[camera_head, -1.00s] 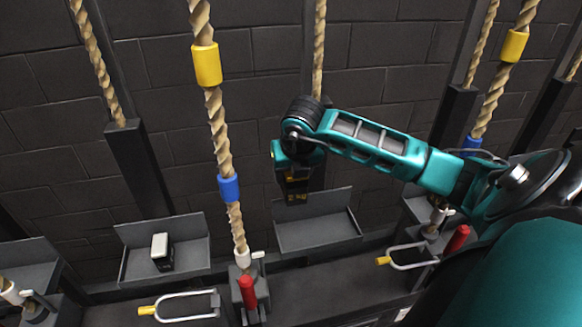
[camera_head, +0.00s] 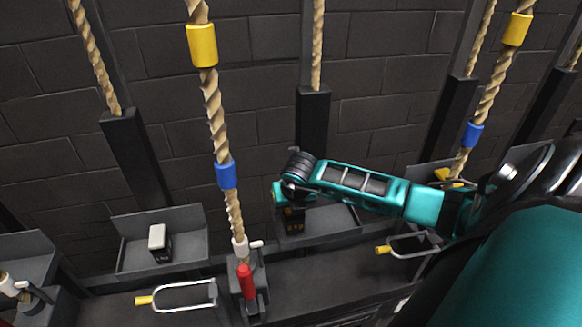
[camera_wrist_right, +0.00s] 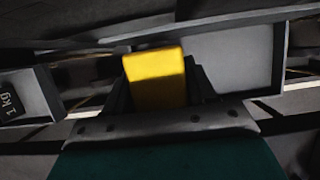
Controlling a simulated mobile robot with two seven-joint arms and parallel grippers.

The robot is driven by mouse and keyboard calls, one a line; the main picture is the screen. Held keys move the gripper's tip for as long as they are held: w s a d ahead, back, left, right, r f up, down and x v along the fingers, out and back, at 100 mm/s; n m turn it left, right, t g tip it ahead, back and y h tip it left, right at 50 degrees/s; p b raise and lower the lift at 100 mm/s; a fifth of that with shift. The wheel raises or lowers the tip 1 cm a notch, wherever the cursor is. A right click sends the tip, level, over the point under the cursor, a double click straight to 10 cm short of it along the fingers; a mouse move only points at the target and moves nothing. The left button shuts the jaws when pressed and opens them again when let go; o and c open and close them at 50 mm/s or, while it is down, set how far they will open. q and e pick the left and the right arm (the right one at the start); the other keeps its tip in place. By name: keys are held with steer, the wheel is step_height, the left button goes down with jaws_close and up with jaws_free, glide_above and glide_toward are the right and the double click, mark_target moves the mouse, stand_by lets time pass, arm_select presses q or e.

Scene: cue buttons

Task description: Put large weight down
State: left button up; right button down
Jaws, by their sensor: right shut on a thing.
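The large weight (camera_head: 292,219) is a dark block with yellow markings in the head view. Its yellow top (camera_wrist_right: 156,80) shows between the fingers in the right wrist view. My right gripper (camera_head: 291,208) is shut on it, low over the middle grey tray (camera_head: 335,222). The tray also shows in the wrist view (camera_wrist_right: 247,60). The arm hides part of the tray and weight, so I cannot tell whether the weight touches the tray. My left gripper is not in view.
A smaller white-topped weight (camera_head: 160,241) stands on the left tray (camera_head: 190,232); "1 kg" shows on a weight (camera_wrist_right: 14,104) in the wrist view. A thick rope (camera_head: 217,120) hangs left of my gripper, above a red handle (camera_head: 246,282). A brick wall is behind.

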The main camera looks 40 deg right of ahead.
steer(key=shift+x, duration=1.05)
steer(key=shift+s+a+f, duration=0.15)
steer(key=shift+c, duration=1.8)
jaws_free()
steer(key=shift+s+f, duration=0.2)
steer(key=shift+s, duration=0.05)
steer(key=p+v, duration=0.1)
steer(key=v, duration=1)
steer(key=shift+s+r+p, duration=0.1)
steer(key=shift+r+p, duration=0.05)
steer(key=shift+p, duration=0.15)
steer(key=shift+s+a+r, duration=0.15)
steer(key=shift+r, duration=0.2)
